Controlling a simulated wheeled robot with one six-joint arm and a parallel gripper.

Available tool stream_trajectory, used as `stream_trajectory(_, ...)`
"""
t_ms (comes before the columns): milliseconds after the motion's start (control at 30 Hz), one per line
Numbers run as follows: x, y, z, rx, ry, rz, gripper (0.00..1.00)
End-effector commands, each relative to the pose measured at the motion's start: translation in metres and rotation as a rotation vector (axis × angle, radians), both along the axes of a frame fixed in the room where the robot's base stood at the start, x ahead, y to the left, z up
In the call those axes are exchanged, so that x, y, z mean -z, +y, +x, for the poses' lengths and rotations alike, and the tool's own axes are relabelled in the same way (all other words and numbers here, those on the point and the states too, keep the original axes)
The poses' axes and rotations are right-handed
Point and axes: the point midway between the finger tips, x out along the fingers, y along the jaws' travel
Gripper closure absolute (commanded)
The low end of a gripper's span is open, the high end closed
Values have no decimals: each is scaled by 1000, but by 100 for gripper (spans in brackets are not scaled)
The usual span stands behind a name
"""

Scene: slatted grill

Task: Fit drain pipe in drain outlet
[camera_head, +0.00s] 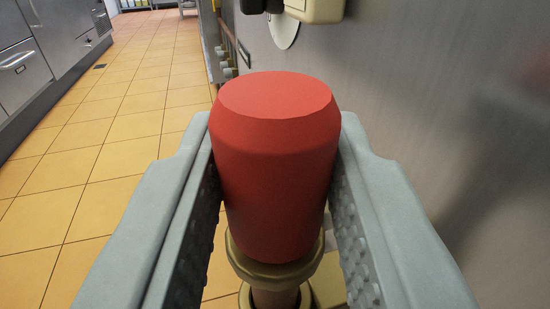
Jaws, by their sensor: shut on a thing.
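My gripper (276,130) has one grey, ridged finger on each side of a thick red cylinder (277,165) and is shut on it. The red cylinder has a bevelled, flat top and looks like the handle of the drain pipe. A brass collar (274,268) and a narrower piece of pipe (275,299) show below it, running out of the bottom of the picture. More brass-coloured metal shows behind and to the lower right of the pipe. I cannot make out the drain outlet or whether the pipe touches it.
A smooth metal panel (430,110) fills the right side, close to my right finger. A cream box (315,10) sits at the top. Several small knobs (226,62) line the appliance front. Orange tiled floor (110,130) lies open to the left, with steel cabinets (40,60) beyond.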

Motion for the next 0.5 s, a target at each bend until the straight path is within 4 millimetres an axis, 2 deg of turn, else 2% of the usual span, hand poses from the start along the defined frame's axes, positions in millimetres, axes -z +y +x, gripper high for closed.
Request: stream_trajectory(500,11,0,0,0,0,0,99)
